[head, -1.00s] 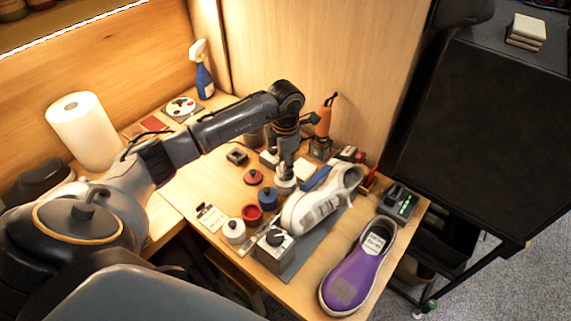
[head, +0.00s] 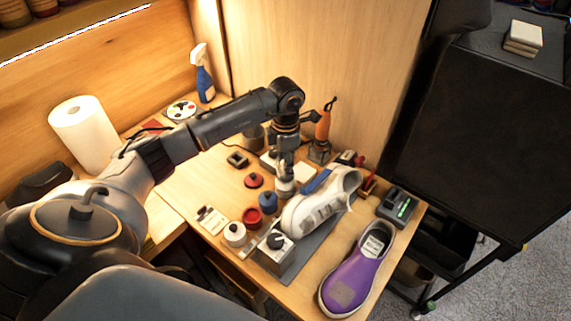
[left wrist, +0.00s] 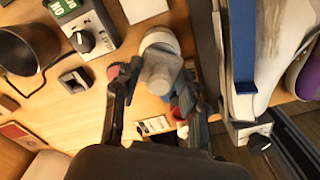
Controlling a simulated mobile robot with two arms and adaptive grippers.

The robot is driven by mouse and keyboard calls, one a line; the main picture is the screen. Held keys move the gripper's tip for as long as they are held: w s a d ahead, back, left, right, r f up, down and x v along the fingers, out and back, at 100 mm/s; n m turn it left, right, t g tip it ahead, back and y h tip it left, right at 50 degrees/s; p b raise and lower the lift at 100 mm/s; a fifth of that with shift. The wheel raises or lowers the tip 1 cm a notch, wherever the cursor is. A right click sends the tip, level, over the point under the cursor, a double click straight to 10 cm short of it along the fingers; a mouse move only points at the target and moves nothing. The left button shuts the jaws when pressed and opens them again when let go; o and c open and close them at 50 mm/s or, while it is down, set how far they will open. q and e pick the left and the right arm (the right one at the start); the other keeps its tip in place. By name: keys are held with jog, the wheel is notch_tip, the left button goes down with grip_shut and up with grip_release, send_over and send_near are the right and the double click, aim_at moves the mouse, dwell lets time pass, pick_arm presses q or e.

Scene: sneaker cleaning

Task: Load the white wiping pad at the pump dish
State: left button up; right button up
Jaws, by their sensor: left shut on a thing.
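The fingers partly hide both. My right gripper is not in view.
The white sneaker (head: 320,204) lies close to the right of the gripper. A purple shoe (head: 357,272) is at the front right. A blue pot (head: 268,201), a red dish (head: 252,217), a white pot (head: 234,233) and a knob box (head: 274,250) stand in front. An orange-handled tool (head: 322,128) stands behind.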

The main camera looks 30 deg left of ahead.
pick_arm(q)
jog(key=shift+r+p, duration=1.2)
jog(key=shift+r, duration=1.15)
